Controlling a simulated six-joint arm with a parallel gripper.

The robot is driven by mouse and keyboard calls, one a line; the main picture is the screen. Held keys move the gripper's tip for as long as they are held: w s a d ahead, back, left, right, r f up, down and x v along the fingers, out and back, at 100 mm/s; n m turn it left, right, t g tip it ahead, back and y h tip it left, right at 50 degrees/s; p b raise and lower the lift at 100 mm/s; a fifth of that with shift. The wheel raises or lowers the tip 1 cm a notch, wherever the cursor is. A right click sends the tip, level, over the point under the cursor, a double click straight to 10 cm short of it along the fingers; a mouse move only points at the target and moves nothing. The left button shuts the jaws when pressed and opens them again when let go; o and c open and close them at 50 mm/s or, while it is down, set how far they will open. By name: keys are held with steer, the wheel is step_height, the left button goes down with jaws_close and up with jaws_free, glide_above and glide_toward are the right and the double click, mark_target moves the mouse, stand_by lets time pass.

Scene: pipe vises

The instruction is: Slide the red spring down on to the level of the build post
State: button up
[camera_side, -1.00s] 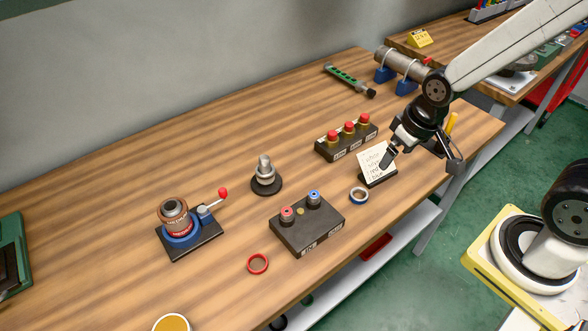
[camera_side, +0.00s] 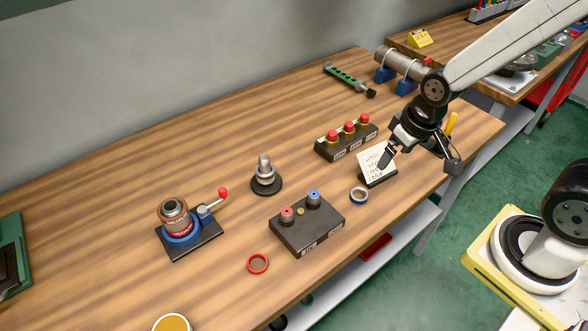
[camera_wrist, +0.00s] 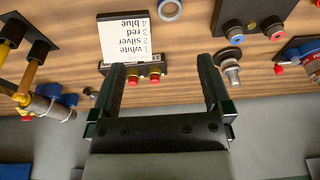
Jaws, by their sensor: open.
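A dark box (camera_side: 307,226) carries a red-topped piece (camera_side: 287,213) and a blue-topped piece (camera_side: 313,197); in the wrist view the red one (camera_wrist: 272,27) is right of the blue one. I cannot tell whether the red piece is the spring. A silver post (camera_side: 264,170) stands upright on a round black base behind the box, probably the build post; it also shows in the wrist view (camera_wrist: 231,70). A thin red ring (camera_side: 258,263) lies flat on the table. My gripper (camera_wrist: 162,62) is open and empty, above the table's right end, away from these pieces.
A note (camera_side: 374,164) listing white, silver, red, blue stands near my gripper. A row of red-capped buttons (camera_side: 347,139) is behind it. A vise (camera_side: 187,234) with a red-knobbed lever stands left. The back left table is clear.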

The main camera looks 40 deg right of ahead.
steer(key=w+a+f+m+g+y, duration=0.1)
steer(key=w+a+f+m, duration=0.1)
steer(key=w+a+m, duration=0.3)
steer(key=w+a+f+m+g+y, duration=0.1)
steer(key=a+m, duration=0.2)
steer(key=a, duration=0.4)
steer(key=m+g+y, duration=0.1)
steer(key=m+y, duration=0.2)
steer(key=m, duration=0.5)
glide_toward(256, 267)
steer(key=shift+w+a+f, duration=0.15)
steer(key=shift+a+f, duration=0.05)
steer(key=shift+f, duration=0.2)
steer(key=shift+w+a+f, duration=0.15)
steer(key=shift+a+f, duration=0.05)
steer(key=shift+f, duration=0.2)
steer(key=shift+f, duration=0.1)
steer(key=shift+h, duration=0.3)
steer(key=shift+s+x, duration=0.15)
steer(key=shift+x, duration=1.1)
steer(key=shift+s+x, duration=0.15)
steer(key=shift+x, duration=1.1)
steer(key=shift+a, duration=0.15)
steer(key=c, duration=1.3)
steer(key=shift+r, duration=0.25)
